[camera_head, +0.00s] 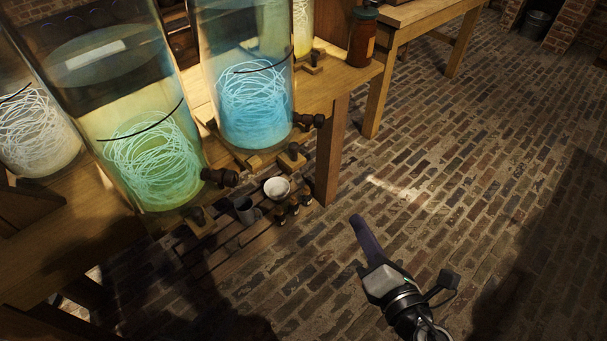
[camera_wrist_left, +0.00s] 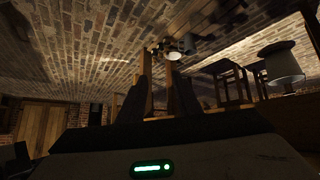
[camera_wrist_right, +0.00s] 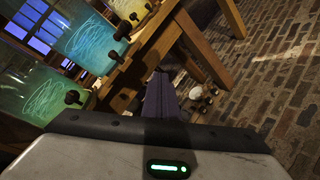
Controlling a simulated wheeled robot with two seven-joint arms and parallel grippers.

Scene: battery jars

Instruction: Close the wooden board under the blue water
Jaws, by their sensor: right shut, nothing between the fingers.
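The jar of blue water (camera_head: 250,95) stands on the wooden bench, with pale coiled tubing inside and a dark tap low on its right side. Under it, a small wooden board with a dark knob (camera_head: 292,157) sticks out at the bench's front edge. The blue jar also shows in the right wrist view (camera_wrist_right: 88,42). My right gripper (camera_head: 358,222) is shut and empty over the brick floor, right of and below the board, apart from it. Its fingers show in the right wrist view (camera_wrist_right: 160,92). My left gripper (camera_wrist_left: 158,92) is open and empty in the left wrist view.
A yellow-green jar (camera_head: 150,150) stands left of the blue one, with a similar board and knob (camera_head: 198,220) below. A white bowl (camera_head: 277,187) and grey cup (camera_head: 246,210) sit on a low slatted shelf. A bench leg (camera_head: 331,150) stands nearby. The brick floor at right is clear.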

